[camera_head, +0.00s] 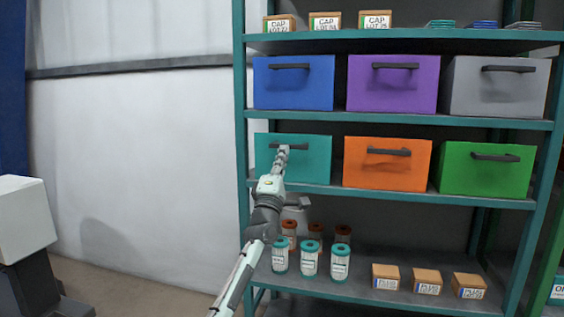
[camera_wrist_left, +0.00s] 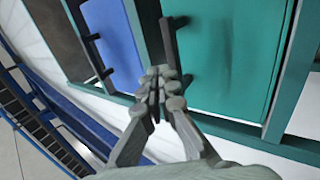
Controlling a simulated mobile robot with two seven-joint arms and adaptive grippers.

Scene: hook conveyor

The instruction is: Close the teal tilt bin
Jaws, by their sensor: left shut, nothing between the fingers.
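The teal bin (camera_head: 313,160) is at the left end of the middle shelf, with a dark bar handle (camera_head: 300,145) near the top of its front. Its front looks nearly upright, and I cannot tell whether a gap stands behind it. In the left wrist view the teal front (camera_wrist_left: 235,50) fills the upper right, with the dark handle (camera_wrist_left: 169,42) beside the fingers. My left gripper (camera_head: 283,150) is shut and empty at the handle's left part; I cannot tell whether it touches. It also shows in the left wrist view (camera_wrist_left: 158,82). My right gripper is not in view.
An orange bin (camera_head: 380,172) and a green bin (camera_head: 485,178) stand to the right. Blue (camera_head: 290,92), purple (camera_head: 392,95) and grey bins are above. Canisters (camera_head: 309,262) and small boxes (camera_head: 427,287) sit below. A teal shelf post (camera_head: 241,120) is left of the bin.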

